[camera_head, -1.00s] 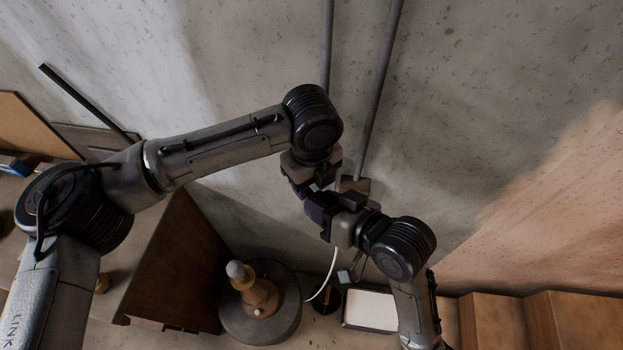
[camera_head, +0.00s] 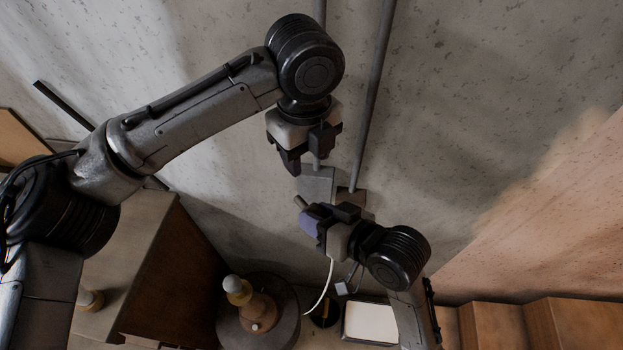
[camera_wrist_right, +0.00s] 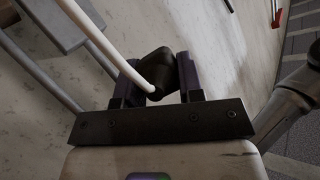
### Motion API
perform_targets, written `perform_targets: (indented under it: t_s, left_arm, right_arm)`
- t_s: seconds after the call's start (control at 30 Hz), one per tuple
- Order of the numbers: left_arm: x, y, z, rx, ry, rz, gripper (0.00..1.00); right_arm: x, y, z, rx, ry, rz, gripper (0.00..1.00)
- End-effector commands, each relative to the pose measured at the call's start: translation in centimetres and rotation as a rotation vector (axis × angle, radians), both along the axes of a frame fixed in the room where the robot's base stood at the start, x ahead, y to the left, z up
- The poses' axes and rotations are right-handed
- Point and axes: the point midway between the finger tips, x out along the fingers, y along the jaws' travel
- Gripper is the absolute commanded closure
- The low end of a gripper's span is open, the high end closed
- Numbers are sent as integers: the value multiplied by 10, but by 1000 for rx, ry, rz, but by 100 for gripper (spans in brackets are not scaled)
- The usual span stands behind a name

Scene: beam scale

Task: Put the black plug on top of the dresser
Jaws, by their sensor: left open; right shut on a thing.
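The black plug (camera_wrist_right: 155,72) is between the fingers of my right gripper (camera_wrist_right: 155,85) in the right wrist view, with a thick white cable running from it. In the head view my right gripper (camera_head: 322,214) is shut and its fingers mostly hide the plug. My left gripper (camera_head: 306,160) is open and empty, just above the right one and apart from it. A brown wooden cabinet (camera_head: 175,265), which looks like the dresser, stands at the lower left, left of both grippers; its lighter top (camera_head: 130,240) shows partly behind my left arm.
A grey box (camera_head: 316,184) with vertical pipes (camera_head: 375,90) is on the concrete wall behind the grippers. A round dark stand with a bottle-like object (camera_head: 240,290) is below. A white-topped tray (camera_head: 371,323) lies near my right arm. Wooden blocks (camera_head: 490,320) stand at lower right.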

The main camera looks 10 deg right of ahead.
Motion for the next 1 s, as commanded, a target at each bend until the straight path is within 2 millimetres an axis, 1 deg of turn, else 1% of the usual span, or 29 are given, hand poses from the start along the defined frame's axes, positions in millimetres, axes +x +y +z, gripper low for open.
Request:
perform_targets:
  t_s: [0.3, 0.53, 0.83, 0.93, 1.0]
  left_arm:
    - [0, 0, 1, 0, 0, 0, 55]
    - [0, 0, 1, 0, 0, 0, 55]
    - [0, 1, 0, -4, 4, 14, 54]
    - [2, 3, -3, -25, 20, 76, 54]
    - [3, 6, -7, -51, 43, 158, 54]
  right_arm:
    - [24, 21, -30, -3, 4, 205, 92]
    - [37, 34, -46, -3, 2, 327, 92]
    - [41, 39, -52, -1, 0, 376, 92]
    - [41, 39, -52, -1, 0, 376, 92]
    - [41, 39, -52, -1, 0, 376, 92]
